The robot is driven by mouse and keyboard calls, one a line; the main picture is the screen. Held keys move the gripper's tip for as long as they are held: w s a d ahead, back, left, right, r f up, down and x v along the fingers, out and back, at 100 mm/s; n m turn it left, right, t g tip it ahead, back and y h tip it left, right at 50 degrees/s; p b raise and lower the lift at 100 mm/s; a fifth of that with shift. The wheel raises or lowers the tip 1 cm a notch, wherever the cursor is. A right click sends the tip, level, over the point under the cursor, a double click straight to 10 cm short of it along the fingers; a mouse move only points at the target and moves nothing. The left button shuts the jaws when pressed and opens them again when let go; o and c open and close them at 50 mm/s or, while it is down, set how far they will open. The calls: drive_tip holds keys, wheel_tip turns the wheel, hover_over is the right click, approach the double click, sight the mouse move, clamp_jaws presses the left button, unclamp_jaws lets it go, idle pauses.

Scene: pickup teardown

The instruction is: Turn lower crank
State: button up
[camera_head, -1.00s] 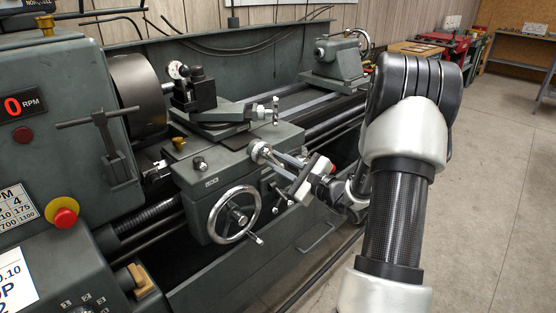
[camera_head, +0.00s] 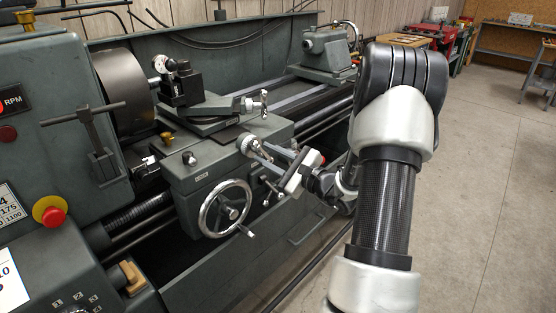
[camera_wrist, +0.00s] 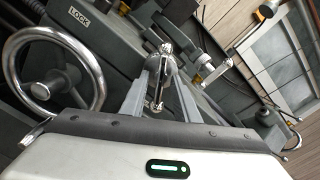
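The lower crank (camera_head: 250,146) is a metal crank on the front of the lathe's cross slide. In the wrist view its handle (camera_wrist: 157,95) shows as a bright rod with rounded ends. My gripper (camera_head: 276,158) reaches it from the right. In the wrist view the two fingers of my gripper (camera_wrist: 164,78) stand apart, one on each side of the crank, with a gap visible around the handle. I cannot tell whether either finger touches it. The upper crank (camera_head: 264,103) sits above and behind, on the compound slide.
The large carriage handwheel (camera_head: 225,208) is left of and below my gripper; it also shows close by in the wrist view (camera_wrist: 97,75). The chuck (camera_head: 125,95) is at left, the tailstock (camera_head: 328,48) at the back. Open floor (camera_head: 480,180) lies to the right.

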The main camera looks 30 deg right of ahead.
drive_tip(key=p+v, duration=0.1)
drive_tip(key=v, duration=1.6)
drive_tip(key=shift+s+p, duration=0.15)
drive_tip(key=shift+p, duration=0.15)
drive_tip(key=w+a+r+n+g+y, duration=0.25)
drive_tip(key=a+n+g+y, duration=0.25)
drive_tip(key=a, duration=0.6)
drive_tip(key=s+a+r+n+g+h+b, duration=0.1)
drive_tip(key=s+a+r+n+g+h, duration=0.3)
drive_tip(key=a+n, duration=0.45)
drive_tip(key=s+a+r+n+g+h, duration=0.25)
drive_tip(key=s+a+n+g, duration=0.35)
drive_tip(key=a, duration=0.4)
drive_tip(key=s+d+r+n+t+h+p, duration=0.1)
drive_tip(key=s+d+r+n+t+h, duration=0.2)
drive_tip(key=s+d+n+t+h, duration=0.25)
wheel_tip(320, 180, up, 21)
drive_tip(key=s+g+p, duration=0.1)
drive_tip(key=g+p, duration=0.1)
drive_tip(key=p, duration=1.9)
drive_tip(key=shift+s+d+y, duration=0.3)
drive_tip(key=shift+d+y, duration=0.1)
